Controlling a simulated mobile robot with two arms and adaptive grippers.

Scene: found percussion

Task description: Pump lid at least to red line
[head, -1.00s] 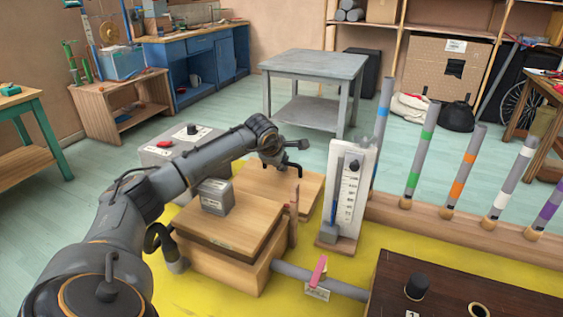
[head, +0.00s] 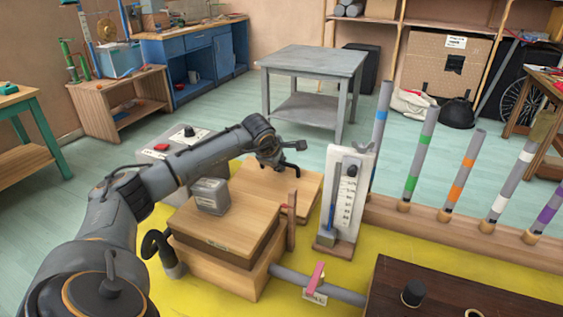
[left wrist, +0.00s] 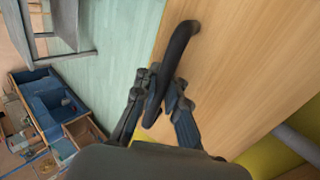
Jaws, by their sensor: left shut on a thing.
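A pale wooden lid (head: 238,218) lies over a wooden box (head: 215,270), with a dark band between them. A grey block (head: 211,196) sits on the lid. An upright wooden post (head: 292,222) with a small red mark stands at the box's right edge. My left gripper (head: 283,156) is at the far side of the box. In the left wrist view its fingers (left wrist: 162,105) are shut around a dark curved handle (left wrist: 181,45) fixed to pale wood. The head view partly hides this grip behind my arm. My right gripper is not in view.
A white gauge board (head: 349,198) stands right of the box. A grey pipe (head: 335,290) with a pink tab runs from the box to the right. Several colour-banded tubes stand in a wooden rail (head: 480,238). A dark wooden block (head: 440,300) fills the lower right.

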